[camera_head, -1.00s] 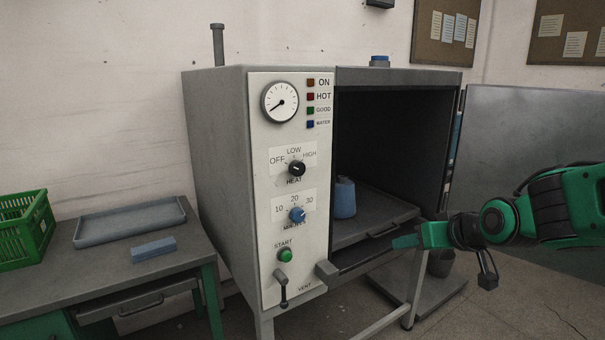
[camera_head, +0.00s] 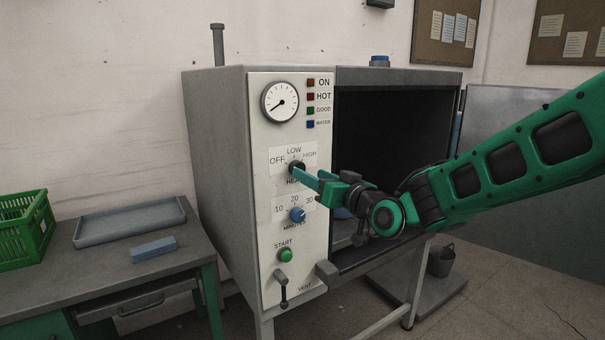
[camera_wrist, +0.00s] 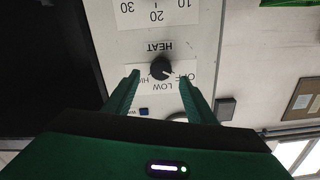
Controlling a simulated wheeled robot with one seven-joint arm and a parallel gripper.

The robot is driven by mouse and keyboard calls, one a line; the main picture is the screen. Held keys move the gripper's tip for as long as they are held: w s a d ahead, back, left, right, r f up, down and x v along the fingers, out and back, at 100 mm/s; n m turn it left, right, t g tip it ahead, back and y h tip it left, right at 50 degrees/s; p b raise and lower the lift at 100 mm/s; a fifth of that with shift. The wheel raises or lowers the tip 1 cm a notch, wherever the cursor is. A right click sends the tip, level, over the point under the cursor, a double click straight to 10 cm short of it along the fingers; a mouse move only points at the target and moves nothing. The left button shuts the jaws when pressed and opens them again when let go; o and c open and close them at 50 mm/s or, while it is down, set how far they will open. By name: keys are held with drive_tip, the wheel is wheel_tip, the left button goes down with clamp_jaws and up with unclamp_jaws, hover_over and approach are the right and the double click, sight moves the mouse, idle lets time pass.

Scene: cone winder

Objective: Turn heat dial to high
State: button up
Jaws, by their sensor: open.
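The black heat dial (camera_head: 295,164) is on the white control panel (camera_head: 262,225), below the words OFF, LOW and HIGH. In the wrist view, the panel is upside down and the dial (camera_wrist: 161,67) shows a pale mark that seems to point toward OFF. My gripper (camera_head: 303,171) is at the dial in the head view and partly covers it. In the wrist view, my gripper (camera_wrist: 160,78) is open, with one finger on each side of the dial and visible gaps. Whether the fingertips reach past the dial's face is hard to tell.
The blue minutes dial (camera_head: 297,215) is just below, with the green start button (camera_head: 286,255) and vent lever (camera_head: 282,290) lower. The chamber right of the panel is open, its door (camera_head: 530,150) swung right. A side table holds a grey tray (camera_head: 130,222) and green crate (camera_head: 30,228).

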drive_tip(key=shift+x, duration=2.75)
drive_tip(key=c, duration=1)
drive_tip(key=shift+c, duration=0.2)
drive_tip(key=shift+m, duration=0.3)
drive_tip(key=m, duration=1.5)
drive_tip(key=f+m, duration=0.1)
drive_tip(key=m, duration=0.7)
drive_tip(key=shift+w+d, duration=0.15)
drive_tip(key=shift+d, duration=0.15)
drive_tip(key=shift+m, duration=0.3)
